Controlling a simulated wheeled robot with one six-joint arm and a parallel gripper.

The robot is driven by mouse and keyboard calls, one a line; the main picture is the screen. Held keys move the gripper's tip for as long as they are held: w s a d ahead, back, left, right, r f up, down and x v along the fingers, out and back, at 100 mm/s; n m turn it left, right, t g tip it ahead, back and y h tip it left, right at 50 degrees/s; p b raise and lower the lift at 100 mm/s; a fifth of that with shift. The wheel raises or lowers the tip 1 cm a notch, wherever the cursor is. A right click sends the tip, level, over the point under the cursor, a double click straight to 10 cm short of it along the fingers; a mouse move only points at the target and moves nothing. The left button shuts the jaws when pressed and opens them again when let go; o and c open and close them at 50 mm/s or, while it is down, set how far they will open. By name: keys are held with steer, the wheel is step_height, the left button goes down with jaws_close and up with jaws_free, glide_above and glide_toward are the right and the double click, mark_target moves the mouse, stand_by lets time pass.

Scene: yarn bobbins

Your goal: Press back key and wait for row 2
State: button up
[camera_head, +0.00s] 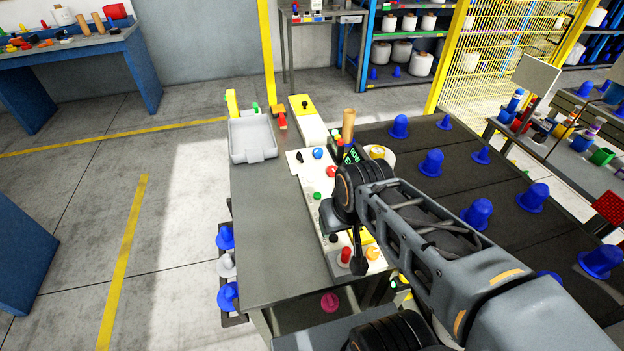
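A white control panel (308,180) lies along the right part of the grey table. It carries a blue button (318,153), a red button (331,171), a green button (317,195) and a larger red button (345,254). I cannot tell which key is the back key. A small dark display (352,155) with green text stands at the panel's far end, partly hidden by my arm; its text is too small to read. My gripper (358,265) points down over the near part of the panel, beside the larger red button. Its fingers are too dark and narrow to judge, and contact is unclear.
Several blue cones (432,163) stand on a dark surface (390,136) to the right, partly behind my arm. A grey tray (234,134) sits at the table's far left. Yellow fencing (487,60) and shelves stand behind.

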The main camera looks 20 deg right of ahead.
steer(key=shift+c, duration=0.5)
jaws_close()
stand_by(1.4)
